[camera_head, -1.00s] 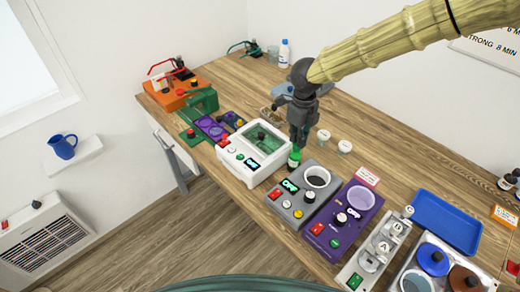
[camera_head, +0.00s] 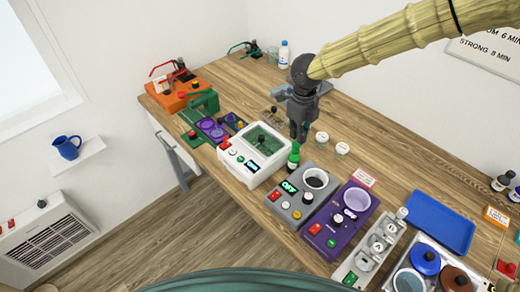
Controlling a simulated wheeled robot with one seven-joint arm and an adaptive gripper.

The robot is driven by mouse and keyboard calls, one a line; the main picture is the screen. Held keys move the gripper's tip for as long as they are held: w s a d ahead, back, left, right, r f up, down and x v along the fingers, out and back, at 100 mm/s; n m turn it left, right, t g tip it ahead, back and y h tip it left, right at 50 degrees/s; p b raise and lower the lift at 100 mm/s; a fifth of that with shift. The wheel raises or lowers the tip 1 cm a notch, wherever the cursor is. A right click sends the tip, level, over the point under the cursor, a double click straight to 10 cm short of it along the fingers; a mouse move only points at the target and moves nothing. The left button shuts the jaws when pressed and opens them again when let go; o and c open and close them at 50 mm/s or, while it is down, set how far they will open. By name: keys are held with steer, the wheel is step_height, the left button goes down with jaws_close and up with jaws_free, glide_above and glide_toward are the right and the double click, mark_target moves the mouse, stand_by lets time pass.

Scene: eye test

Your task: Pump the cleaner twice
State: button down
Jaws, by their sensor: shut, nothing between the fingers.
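The bottle's body below the top is in view.
The white machine (camera_head: 252,158) with a green window stands left of the bottle. A grey device (camera_head: 298,205) and a purple device (camera_head: 340,222) stand in front right. Two small pale cups (camera_head: 342,149) are to the right. A blue tray (camera_head: 440,222) lies further right.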

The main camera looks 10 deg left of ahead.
steer(key=shift+r, duration=0.1)
stand_by(0.5)
steer(key=shift+r+p, duration=2.85)
